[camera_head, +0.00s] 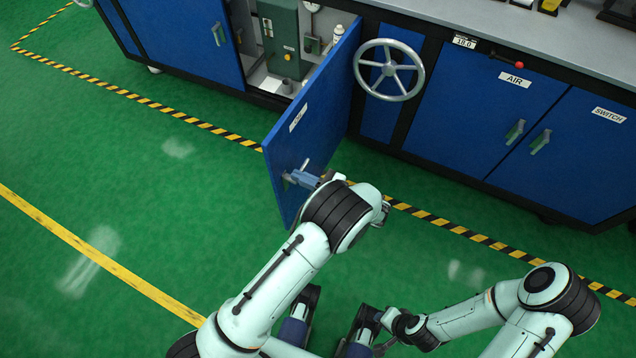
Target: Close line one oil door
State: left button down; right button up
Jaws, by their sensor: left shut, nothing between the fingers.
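The blue oil door (318,110) stands wide open, swung out from the cabinet over the green floor. A small white label (298,117) is on its face, too slanted to read surely. My left gripper (292,178) is shut and empty at the lower outer part of this face, near the free edge. It overlaps the place of the door's handle, and I cannot tell if it touches. Behind the door, the open bay shows a green oil unit (281,42).
A grey handwheel (389,70) sticks out right of the door's hinge side. Closed AIR (485,105) and SWITCH (570,150) doors lie further right. Another blue door (190,45) is left of the bay. Striped tape (195,122) runs along the clear floor.

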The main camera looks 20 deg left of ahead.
aim_at(271, 164)
pick_arm(q)
jog(key=a, duration=0.6)
jog(key=shift+w+a, duration=0.15)
jog(key=shift+w, duration=0.2)
